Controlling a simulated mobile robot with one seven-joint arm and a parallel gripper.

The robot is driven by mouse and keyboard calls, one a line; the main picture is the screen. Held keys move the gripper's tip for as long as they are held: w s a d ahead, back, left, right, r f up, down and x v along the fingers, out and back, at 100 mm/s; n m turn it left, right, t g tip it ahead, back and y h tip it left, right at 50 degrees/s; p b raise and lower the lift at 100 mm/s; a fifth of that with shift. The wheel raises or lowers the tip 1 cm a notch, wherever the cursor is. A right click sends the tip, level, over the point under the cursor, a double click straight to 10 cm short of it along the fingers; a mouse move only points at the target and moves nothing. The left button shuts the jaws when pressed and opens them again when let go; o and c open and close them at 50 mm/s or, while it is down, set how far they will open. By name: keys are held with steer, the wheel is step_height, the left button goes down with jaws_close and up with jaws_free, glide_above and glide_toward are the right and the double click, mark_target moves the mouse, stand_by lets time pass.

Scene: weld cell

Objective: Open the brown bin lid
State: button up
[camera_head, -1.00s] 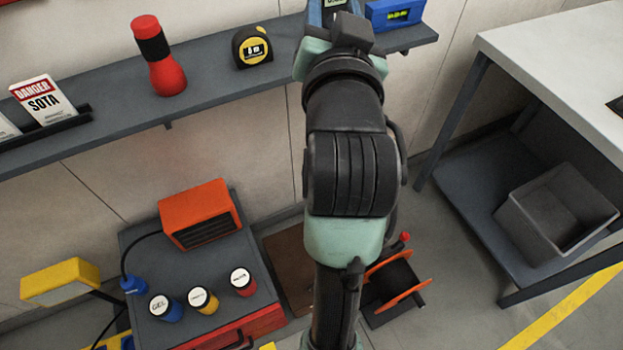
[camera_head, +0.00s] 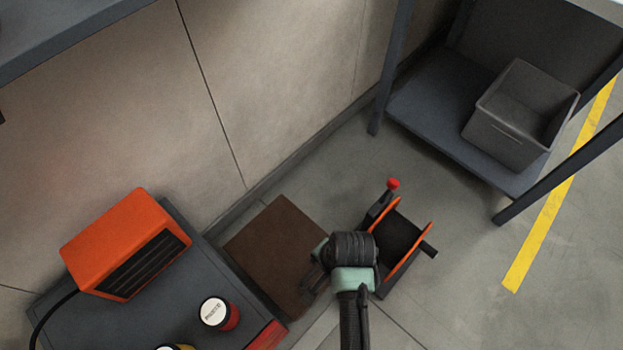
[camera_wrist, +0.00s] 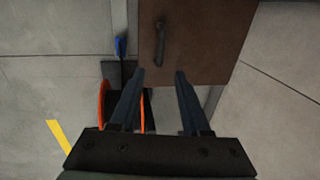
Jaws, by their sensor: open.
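The brown bin lid (camera_head: 275,248) is a flat, closed brown panel on the floor bin between the grey cabinet and an orange-sided reel. In the wrist view the brown lid (camera_wrist: 215,40) fills the top middle, with a dark handle (camera_wrist: 160,42) standing on it. My gripper (camera_wrist: 159,75) is open and empty, its two fingers apart over the lid's near edge, with the handle just beyond the fingertips. Contact is not visible. In the head view my gripper (camera_head: 312,280) is at the lid's right edge, and my arm hides part of the lid and its handle.
The orange-sided reel (camera_head: 408,243), with a red knob on a stand beside it, is close to the right of my gripper. The grey cabinet (camera_head: 190,318) holds an orange heater (camera_head: 125,245) and jars on the left. A grey crate (camera_head: 497,140) sits on a low shelf at right.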

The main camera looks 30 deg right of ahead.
mark_target(314, 272)
steer(key=f+b, duration=0.2)
steer(key=f, duration=0.1)
steer(key=w+f+b, duration=0.1)
steer(key=f+b, duration=0.1)
steer(key=f, duration=0.2)
steer(key=w+f+b, duration=0.1)
steer(key=f+b, duration=0.1)
steer(key=f, duration=0.2)
steer(key=shift+w+a+f, duration=0.15)
steer(key=shift+a+f, duration=0.1)
steer(key=shift+a, duration=0.1)
jaws_close()
stand_by(0.8)
